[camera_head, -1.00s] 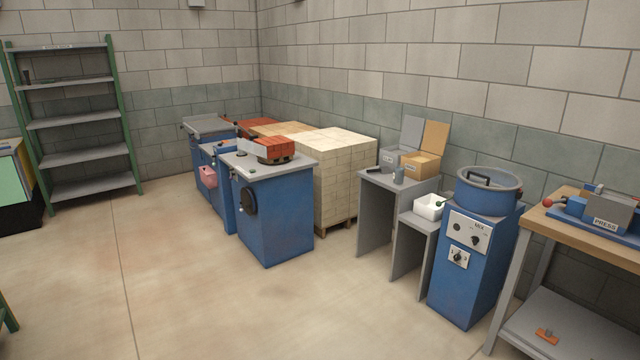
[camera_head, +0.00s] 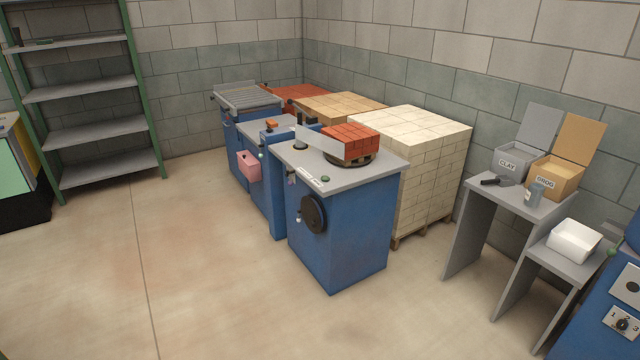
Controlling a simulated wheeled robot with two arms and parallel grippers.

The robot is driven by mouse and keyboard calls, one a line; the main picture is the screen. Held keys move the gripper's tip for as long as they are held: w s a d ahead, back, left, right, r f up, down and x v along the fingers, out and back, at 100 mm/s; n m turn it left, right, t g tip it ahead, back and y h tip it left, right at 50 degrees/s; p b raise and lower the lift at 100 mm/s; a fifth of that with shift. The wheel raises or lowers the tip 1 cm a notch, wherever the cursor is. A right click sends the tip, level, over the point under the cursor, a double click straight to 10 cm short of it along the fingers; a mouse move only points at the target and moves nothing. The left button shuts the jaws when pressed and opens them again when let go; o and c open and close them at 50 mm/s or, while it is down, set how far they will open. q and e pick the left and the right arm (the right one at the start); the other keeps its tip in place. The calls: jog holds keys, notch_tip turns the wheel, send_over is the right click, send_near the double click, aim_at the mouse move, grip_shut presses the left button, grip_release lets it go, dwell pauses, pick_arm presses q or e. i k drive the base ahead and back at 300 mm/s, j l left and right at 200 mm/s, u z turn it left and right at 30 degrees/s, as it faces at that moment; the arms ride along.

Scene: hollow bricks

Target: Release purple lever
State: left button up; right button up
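A blue cabinet with a grey top (camera_head: 345,235) stands in the middle of the view. A round black wheel (camera_head: 314,214) is on the cabinet's front. Red hollow bricks (camera_head: 349,140) sit on a dark round plate on the top, beside a pale upright panel. Neither of my grippers is in view.
More blue machines (camera_head: 250,99) stand behind, with a pink bin (camera_head: 248,166) on one side. Pale block stacks (camera_head: 427,165) are behind right. Grey stands (camera_head: 503,215) with clay and grog boxes are at right. The floor (camera_head: 210,270) in front is clear.

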aim_at(290, 183)
jog(key=i+j, duration=0.3)
jog(key=i+j+u, duration=0.1)
jog(key=i+j, duration=0.15)
jog(key=i, duration=0.25)
jog(key=i+l, duration=0.2)
jog(key=i, duration=0.3)
jog(key=i+l, duration=0.15)
jog(key=i, duration=0.35)
jog(key=i+l+z, duration=0.1)
jog(key=i, duration=0.4)
jog(key=i+l, duration=0.25)
jog(key=i, duration=0.2)
